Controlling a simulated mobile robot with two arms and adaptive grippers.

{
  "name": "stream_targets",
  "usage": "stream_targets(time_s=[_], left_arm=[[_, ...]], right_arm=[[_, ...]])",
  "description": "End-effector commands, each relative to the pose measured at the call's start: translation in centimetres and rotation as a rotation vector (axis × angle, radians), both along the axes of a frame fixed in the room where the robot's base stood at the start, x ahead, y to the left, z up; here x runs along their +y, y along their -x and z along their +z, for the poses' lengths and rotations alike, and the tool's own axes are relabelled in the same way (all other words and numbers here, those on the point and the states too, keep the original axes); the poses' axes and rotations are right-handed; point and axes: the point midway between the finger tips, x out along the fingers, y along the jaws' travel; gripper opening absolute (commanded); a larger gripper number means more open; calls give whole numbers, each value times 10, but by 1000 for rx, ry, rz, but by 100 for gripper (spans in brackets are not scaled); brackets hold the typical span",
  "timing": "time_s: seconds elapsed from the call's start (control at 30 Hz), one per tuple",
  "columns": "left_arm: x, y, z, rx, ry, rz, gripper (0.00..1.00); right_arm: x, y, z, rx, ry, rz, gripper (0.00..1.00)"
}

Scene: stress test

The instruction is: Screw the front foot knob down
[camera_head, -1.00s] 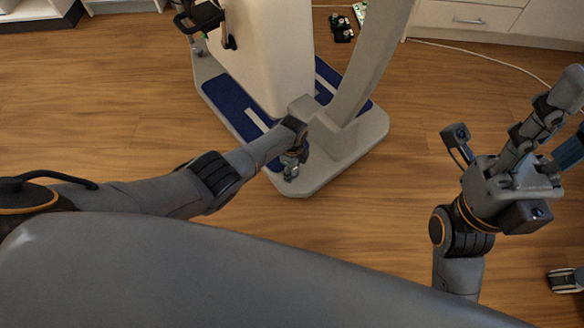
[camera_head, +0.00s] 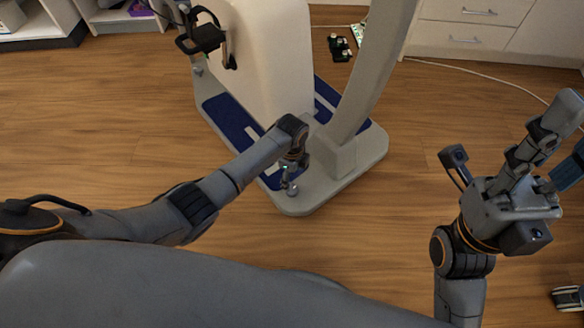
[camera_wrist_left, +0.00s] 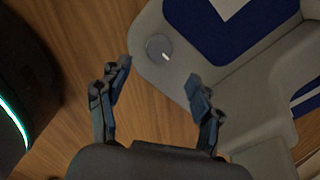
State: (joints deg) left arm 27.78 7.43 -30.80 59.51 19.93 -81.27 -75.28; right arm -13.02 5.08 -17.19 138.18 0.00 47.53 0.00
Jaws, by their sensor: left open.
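The front foot knob (camera_wrist_left: 158,47) is a small round grey knob with a white mark, on the light grey front foot of the machine's base (camera_wrist_left: 168,72). In the head view the knob (camera_head: 292,190) stands near the base's front corner (camera_head: 305,202). My left gripper (camera_wrist_left: 158,72) is open and empty. In the wrist view the knob shows beyond the gap between its fingertips, apart from both. In the head view the left gripper (camera_head: 290,168) is above the knob, partly hidden by my wrist. My right gripper (camera_head: 562,140) is far right, fingers apart and empty, partly cut by the frame edge.
The machine has a white body (camera_head: 265,65), a slanted grey column (camera_head: 375,60) and blue foot pads (camera_head: 232,122). Small black items (camera_head: 340,47) lie behind it. White drawers (camera_head: 470,25) stand at the back right. The wooden floor (camera_head: 90,130) is clear at left.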

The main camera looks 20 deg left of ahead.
Motion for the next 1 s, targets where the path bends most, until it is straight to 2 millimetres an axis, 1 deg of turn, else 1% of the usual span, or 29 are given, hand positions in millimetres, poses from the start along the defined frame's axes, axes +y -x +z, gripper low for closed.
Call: stream_targets(time_s=[0.03,0.13,0.3,0.43,0.9,1.0], left_arm=[[0,0,9,-4,1,-1,65],[0,0,24,-3,1,-1,65],[0,0,38,0,1,0,65],[0,1,40,1,1,0,65],[-1,0,40,0,2,0,65],[-7,-3,41,-39,23,14,65]], right_arm=[[0,0,0,0,0,0,40],[0,0,0,-1,0,0,40],[0,0,0,-1,0,0,40],[0,0,0,-1,0,0,40],[0,0,0,-1,0,0,40],[0,0,0,1,-1,0,40]])
